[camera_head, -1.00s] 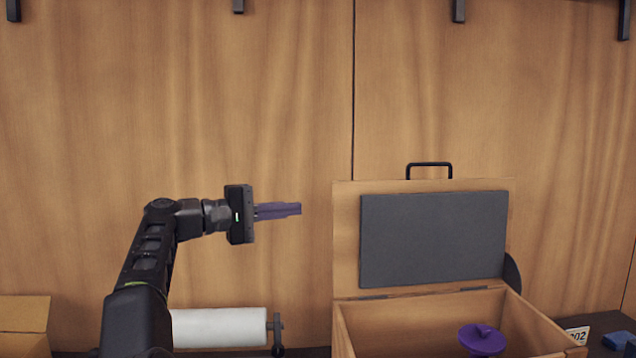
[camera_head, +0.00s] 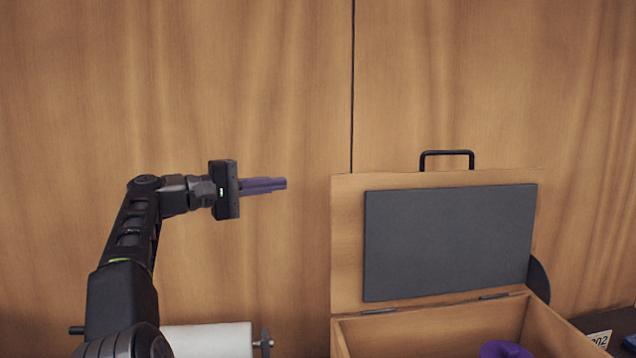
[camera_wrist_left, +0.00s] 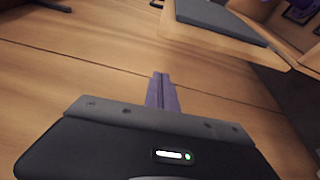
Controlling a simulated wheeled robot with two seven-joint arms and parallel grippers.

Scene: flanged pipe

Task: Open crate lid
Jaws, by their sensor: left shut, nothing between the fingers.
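The wooden crate (camera_head: 560,335) stands at the lower right of the head view. Its lid (camera_head: 345,240) is raised upright on hinges at the back, with a dark grey panel (camera_head: 450,240) on its inner face and a black handle (camera_head: 447,153) on its top edge. My left gripper (camera_head: 285,184) is shut and empty, left of the lid and apart from it, with its purple fingers pointing right. In the left wrist view the shut fingers (camera_wrist_left: 162,92) show, with the lid (camera_wrist_left: 215,32) at the top right. My right gripper is not in view.
A purple flanged part (camera_head: 505,349) lies inside the crate, cut off by the frame edge. A white roll on a holder (camera_head: 208,340) is at the lower left. A number card (camera_head: 600,339) stands right of the crate. A wooden wall (camera_head: 240,80) closes the back.

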